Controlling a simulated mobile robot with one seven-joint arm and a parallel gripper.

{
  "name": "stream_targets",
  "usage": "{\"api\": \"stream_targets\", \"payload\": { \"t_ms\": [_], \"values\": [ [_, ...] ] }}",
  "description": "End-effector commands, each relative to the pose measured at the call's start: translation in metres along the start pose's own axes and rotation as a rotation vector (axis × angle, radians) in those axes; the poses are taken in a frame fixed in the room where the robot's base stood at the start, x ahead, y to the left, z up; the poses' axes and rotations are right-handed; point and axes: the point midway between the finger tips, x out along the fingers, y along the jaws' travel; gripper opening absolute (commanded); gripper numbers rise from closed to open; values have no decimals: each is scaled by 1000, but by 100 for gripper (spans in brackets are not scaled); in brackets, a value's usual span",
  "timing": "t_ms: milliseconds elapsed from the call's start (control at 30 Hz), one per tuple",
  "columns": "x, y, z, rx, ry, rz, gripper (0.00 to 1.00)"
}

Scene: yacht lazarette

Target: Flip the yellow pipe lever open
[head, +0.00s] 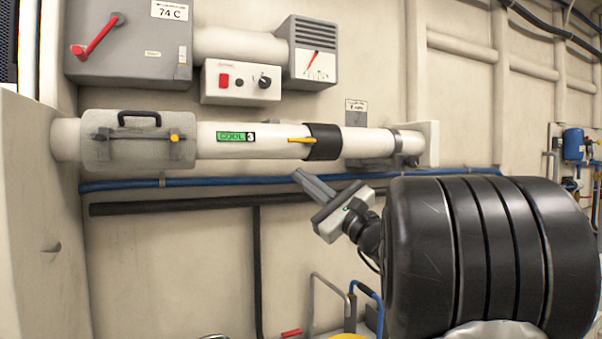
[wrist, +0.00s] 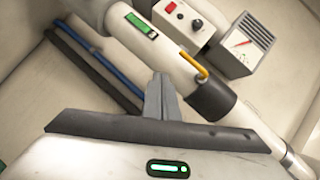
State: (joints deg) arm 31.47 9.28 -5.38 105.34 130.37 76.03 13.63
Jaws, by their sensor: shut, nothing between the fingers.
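The yellow pipe lever (head: 301,140) is a short yellow handle on the white horizontal pipe (head: 350,143), beside a black collar (head: 323,142). In the head view it lies roughly along the pipe, pointing left. It also shows in the wrist view (wrist: 194,67), just right of and beyond my fingertips. My gripper (head: 298,174) is below the pipe and a little below the lever, with its fingers pointing up and left. The fingers are together and hold nothing. In the wrist view my gripper (wrist: 159,77) appears over the pipe's lower side, apart from the lever.
A green label (head: 236,137) and a grey clamped cover with a black handle (head: 139,140) are on the pipe's left. A control box (head: 240,83) and a gauge (head: 310,55) sit above. Blue (head: 220,181) and black (head: 170,205) pipes run below. Open space lies before the wall.

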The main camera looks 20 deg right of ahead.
Motion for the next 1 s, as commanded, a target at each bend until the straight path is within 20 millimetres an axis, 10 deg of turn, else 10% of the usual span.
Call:
{"api": "stream_targets", "payload": {
  "t_ms": [400,1000],
  "values": [
    [-68,20,10,-2,-1,-2,0],
    [-74,22,10,-2,-2,-1,0]
  ]
}}
